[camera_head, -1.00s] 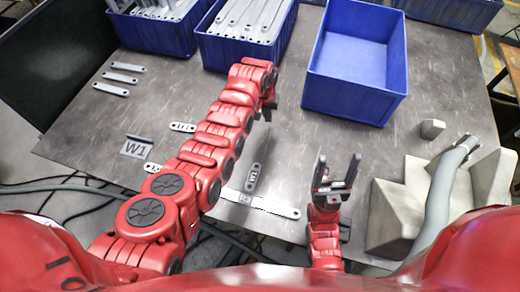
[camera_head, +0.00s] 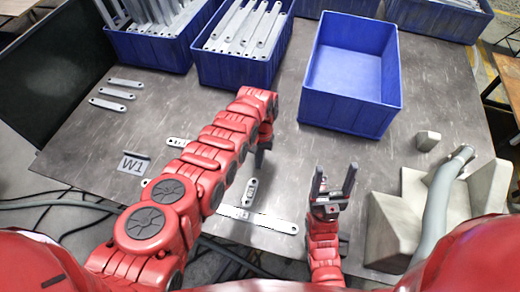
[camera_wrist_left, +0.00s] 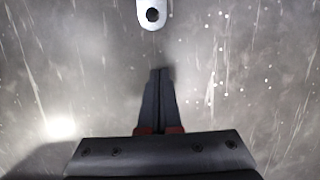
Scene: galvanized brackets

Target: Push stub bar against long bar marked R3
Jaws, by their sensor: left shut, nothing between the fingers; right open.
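The short grey stub bar (camera_head: 250,193) lies on the table with its length running toward me. Its near end is at or very close to the long bar marked R3 (camera_head: 272,223), which lies crosswise; I cannot tell if they touch. My left gripper (camera_head: 261,161) is shut and empty, fingers down, just beyond the stub bar's far end. In the left wrist view, the shut fingertips (camera_wrist_left: 161,72) are apart from a rounded bar end with a hole (camera_wrist_left: 153,14), apparently the stub bar's. My right gripper (camera_head: 335,180) is open and empty, right of the bars.
An empty blue bin (camera_head: 352,109) stands at the back, with bar-filled bins (camera_head: 237,70) to its left. Several loose bars (camera_head: 118,92) and a marker card (camera_head: 132,164) lie at left. Sloped grey blocks (camera_head: 392,235) and a small block (camera_head: 427,141) are at right. My left arm partly hides other bars.

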